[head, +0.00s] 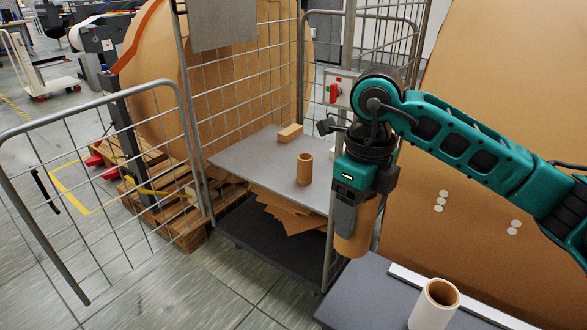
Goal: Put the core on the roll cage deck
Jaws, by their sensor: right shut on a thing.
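My right gripper (345,215) is shut on a brown cardboard core (362,238), which hangs below the wrist, in front of the roll cage's right front post. The fingers and arm hide the core's upper part. The roll cage deck (240,156) is a grey shelf inside the wire cage, behind and to the left of the held core. A smaller-looking brown core (304,172) stands upright on this deck. My left gripper is not in view.
A small cardboard box (290,132) lies at the deck's back. The wire door (110,190) stands open at left. Cardboard sheets (290,214) lie below the deck. A white roll (432,308) stands on the grey surface (365,290) in front. The deck's left part is clear.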

